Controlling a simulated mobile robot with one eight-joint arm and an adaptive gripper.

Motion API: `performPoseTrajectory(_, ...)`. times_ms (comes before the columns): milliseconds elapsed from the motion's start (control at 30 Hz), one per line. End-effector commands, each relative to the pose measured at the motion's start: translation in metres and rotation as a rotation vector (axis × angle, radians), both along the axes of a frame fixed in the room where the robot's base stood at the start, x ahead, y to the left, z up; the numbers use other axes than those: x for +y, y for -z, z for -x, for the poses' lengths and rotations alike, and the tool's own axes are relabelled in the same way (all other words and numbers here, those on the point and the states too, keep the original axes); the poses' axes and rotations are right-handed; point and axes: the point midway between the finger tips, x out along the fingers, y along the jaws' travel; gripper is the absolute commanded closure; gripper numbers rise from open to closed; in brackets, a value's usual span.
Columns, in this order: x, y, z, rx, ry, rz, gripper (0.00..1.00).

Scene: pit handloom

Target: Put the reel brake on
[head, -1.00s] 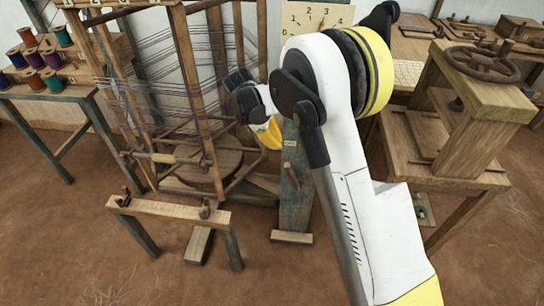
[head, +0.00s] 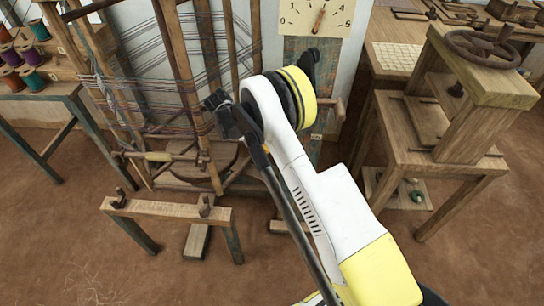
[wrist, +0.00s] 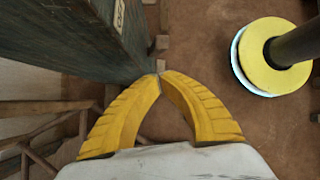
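The reel (head: 180,80) stands at the left in the head view, a wooden frame strung with dark threads. A rod with a light wooden handle (head: 158,156) crosses its front; I cannot tell whether this is the brake. A worn teal post (head: 300,55) stands right of the reel, with a wooden peg (head: 340,108) at its right side. In the wrist view my gripper (wrist: 160,75) has its yellow fingertips together, with nothing visible between them. The tips are close to the lower end of a teal post (wrist: 85,45); contact is unclear.
A dial (head: 312,17) numbered 0 to 5 is above the post. A low wooden trestle (head: 165,210) stands in front of the reel. A bench with a handwheel (head: 482,47) is at the right, and a spool rack (head: 25,60) at the left.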

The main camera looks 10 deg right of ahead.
Motion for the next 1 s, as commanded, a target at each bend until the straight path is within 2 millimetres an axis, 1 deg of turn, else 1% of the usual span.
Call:
performPoseTrajectory(33, -0.004, 0.008, 0.001, 0.0, 0.001, 0.0, 1.0)
performPoseTrajectory(300, -0.029, 0.051, 0.006, 0.0, 0.002, 0.0, 1.0)
performPoseTrajectory(500, -0.043, 0.073, 0.009, -0.001, 0.001, 0.0, 1.0)
performPoseTrajectory(667, -0.048, 0.079, 0.01, -0.001, 0.001, 0.0, 1.0)
performPoseTrajectory(1000, -0.049, 0.078, 0.011, -0.001, 0.001, -0.004, 1.0)
